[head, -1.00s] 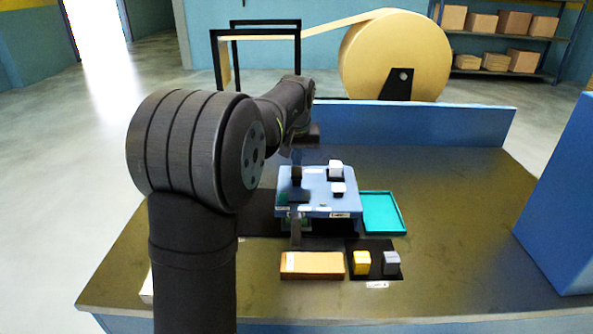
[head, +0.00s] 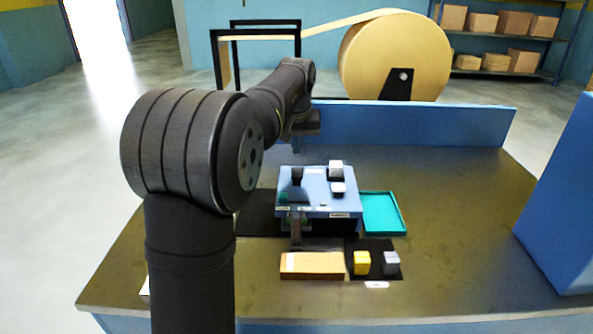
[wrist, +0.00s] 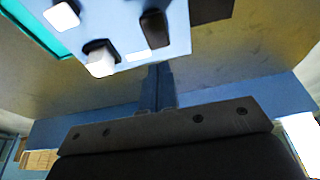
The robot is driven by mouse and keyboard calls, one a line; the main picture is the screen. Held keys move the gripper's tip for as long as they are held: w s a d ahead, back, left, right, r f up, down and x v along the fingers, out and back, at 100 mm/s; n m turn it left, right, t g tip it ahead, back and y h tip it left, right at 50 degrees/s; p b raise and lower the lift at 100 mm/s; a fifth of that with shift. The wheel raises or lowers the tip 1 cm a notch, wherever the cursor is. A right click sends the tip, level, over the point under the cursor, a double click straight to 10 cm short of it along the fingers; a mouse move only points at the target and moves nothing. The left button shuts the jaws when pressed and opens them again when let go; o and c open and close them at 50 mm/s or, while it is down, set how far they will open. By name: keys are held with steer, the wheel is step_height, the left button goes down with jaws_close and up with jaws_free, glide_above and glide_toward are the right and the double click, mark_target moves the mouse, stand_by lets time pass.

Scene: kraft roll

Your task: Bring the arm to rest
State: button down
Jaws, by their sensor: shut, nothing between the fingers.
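My arm reaches out over the table from the left. My gripper (head: 297,145) is above and behind the blue stand (head: 331,206), clear of it. In the wrist view my gripper (wrist: 157,88) shows its fingers shut together with nothing between them. The stand carries two white-topped blocks (head: 336,167) and a dark upright piece (head: 297,175). The same stand shows in the wrist view (wrist: 120,20) beyond the fingertips. Part of the gripper is small and hard to make out in the head view.
A teal tray (head: 383,213) lies right of the stand. In front are a tan block (head: 312,264), a yellow cube (head: 361,262) and a grey cube (head: 391,262). A blue back panel (head: 420,125) and a tall blue box (head: 566,200) border the table. The right middle table is clear.

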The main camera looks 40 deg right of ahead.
mark_target(297, 170)
steer(key=shift+f, duration=2.65)
